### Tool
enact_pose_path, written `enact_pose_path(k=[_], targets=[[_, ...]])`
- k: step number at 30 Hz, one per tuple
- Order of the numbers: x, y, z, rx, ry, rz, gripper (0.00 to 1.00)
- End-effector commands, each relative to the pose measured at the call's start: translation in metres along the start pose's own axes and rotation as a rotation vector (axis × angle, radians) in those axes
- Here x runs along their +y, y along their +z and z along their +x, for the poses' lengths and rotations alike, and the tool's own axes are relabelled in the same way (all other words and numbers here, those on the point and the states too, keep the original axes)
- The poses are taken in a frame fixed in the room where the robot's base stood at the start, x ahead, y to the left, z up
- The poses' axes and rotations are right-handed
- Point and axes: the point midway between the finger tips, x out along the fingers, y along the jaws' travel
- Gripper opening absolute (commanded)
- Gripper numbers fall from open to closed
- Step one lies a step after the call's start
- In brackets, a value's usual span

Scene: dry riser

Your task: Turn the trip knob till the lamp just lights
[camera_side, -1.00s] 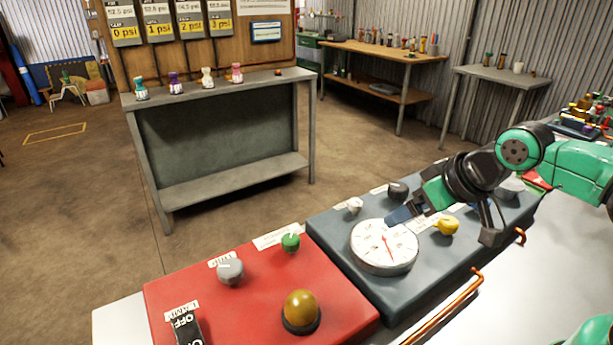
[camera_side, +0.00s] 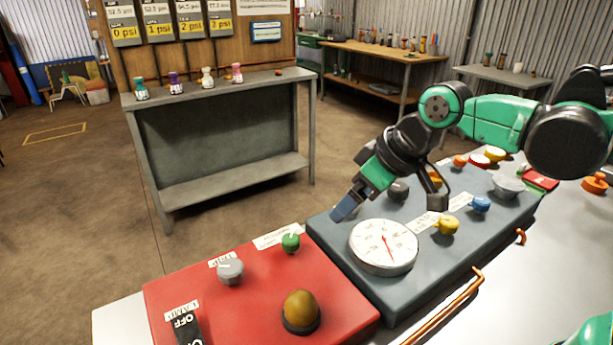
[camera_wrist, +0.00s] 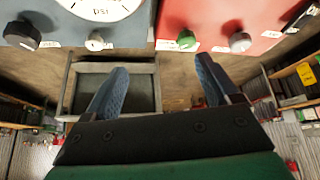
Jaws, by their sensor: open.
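The trip knob (camera_side: 230,271) is a grey round knob on the red panel (camera_side: 262,300), with a small label behind it. It also shows in the wrist view (camera_wrist: 240,42) at the upper right. An amber dome lamp (camera_side: 301,310) sits near the panel's front edge and looks dull, with no glow. My gripper (camera_side: 345,208) is above the far left part of the dark grey panel, right of the red panel and apart from the trip knob. In the wrist view its two blue fingers (camera_wrist: 158,88) are spread with nothing between them.
A green knob (camera_side: 291,242) is beside the trip knob. A black OFF/ON switch (camera_side: 187,327) is at the front left. The dark panel holds a white dial gauge (camera_side: 384,246), a yellow knob (camera_side: 447,225) and a blue knob (camera_side: 481,204). A copper pipe (camera_side: 448,305) runs along the front.

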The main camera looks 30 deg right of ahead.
Motion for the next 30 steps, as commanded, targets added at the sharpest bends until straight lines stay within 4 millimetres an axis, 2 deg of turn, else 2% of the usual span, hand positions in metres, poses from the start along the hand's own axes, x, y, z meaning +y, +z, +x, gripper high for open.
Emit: enact_pose_path(k=[1,3,6,12,16,30], targets=[[-0.014,-0.015,0.008,-0.016,-0.037,-0.066,0.81],[-0.035,-0.03,0.02,-0.041,-0.087,-0.158,0.81],[-0.065,-0.047,0.039,-0.073,-0.153,-0.28,0.81],[-0.111,-0.06,0.069,-0.111,-0.243,-0.449,0.81],[-0.123,-0.062,0.077,-0.121,-0.265,-0.491,0.81],[-0.135,-0.053,0.126,-0.122,-0.267,-0.495,0.81]])
